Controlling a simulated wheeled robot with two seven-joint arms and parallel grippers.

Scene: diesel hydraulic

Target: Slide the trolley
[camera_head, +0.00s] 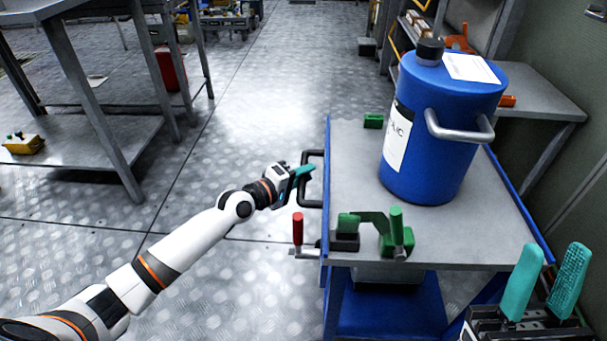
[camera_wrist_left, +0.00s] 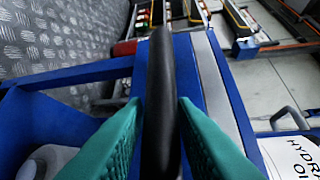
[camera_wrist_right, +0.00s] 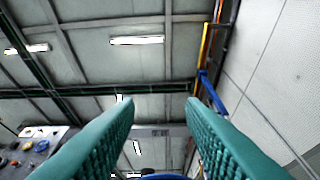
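The trolley (camera_head: 453,237) has a grey top, blue edges and a blue lower shelf. A black handle (camera_head: 312,181) sticks out from its left side. My left gripper (camera_head: 303,172) is at this handle. In the left wrist view the black handle (camera_wrist_left: 160,100) runs between the two teal fingers (camera_wrist_left: 158,125), with a small gap visible on each side, so the fingers look open around it. My right gripper (camera_head: 545,283) is open and empty at the lower right, fingers pointing up. In the right wrist view its fingers (camera_wrist_right: 160,125) are wide apart with nothing between them.
A blue hydraulic oil drum (camera_head: 437,135) stands on the trolley. Green clamps (camera_head: 372,230) and a red-handled clamp (camera_head: 298,229) sit at the trolley's front left. The floor between is clear.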

